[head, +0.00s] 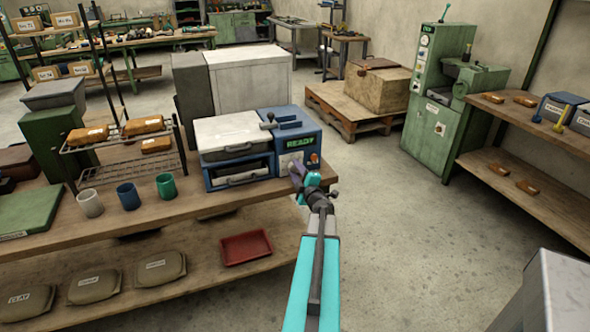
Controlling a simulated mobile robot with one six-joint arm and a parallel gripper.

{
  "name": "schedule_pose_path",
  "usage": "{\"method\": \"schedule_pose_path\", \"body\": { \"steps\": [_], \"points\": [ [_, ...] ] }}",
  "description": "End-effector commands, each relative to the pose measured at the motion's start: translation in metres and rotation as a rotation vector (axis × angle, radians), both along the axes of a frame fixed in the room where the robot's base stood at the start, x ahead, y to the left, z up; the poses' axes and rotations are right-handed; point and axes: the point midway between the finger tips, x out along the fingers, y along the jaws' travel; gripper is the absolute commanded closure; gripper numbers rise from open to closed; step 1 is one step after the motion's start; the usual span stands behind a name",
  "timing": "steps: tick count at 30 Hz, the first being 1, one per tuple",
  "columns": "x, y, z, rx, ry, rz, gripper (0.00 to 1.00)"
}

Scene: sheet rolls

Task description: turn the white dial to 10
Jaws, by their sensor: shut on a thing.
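The blue machine (262,150) stands on the wooden bench, with a green READY display (300,142) on its front right. Below the display is a pale panel (287,158) with an orange-red button (314,158) at its right. My gripper (296,172) is at this panel, reaching in from the front right, and is shut on the white dial. The gripper hides the dial, so its number and pointer cannot be read.
Three cups (129,195) and a wire rack (120,150) with orange-brown packs stand left of the machine. A red tray (246,248) lies on the lower shelf (205,262). The floor (420,230) to the right is clear up to the green machine (432,110).

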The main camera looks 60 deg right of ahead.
Motion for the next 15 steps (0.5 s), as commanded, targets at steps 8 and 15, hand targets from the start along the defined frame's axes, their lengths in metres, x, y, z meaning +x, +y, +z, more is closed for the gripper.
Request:
{"method": "schedule_pose_path", "body": {
  "steps": [8,15],
  "points": [
    [0.0038,0.0018,0.003,0.002,-0.009,0.009,0.9],
    [0.0031,0.0014,0.0026,0.002,-0.007,0.008,0.49]
  ]
}}
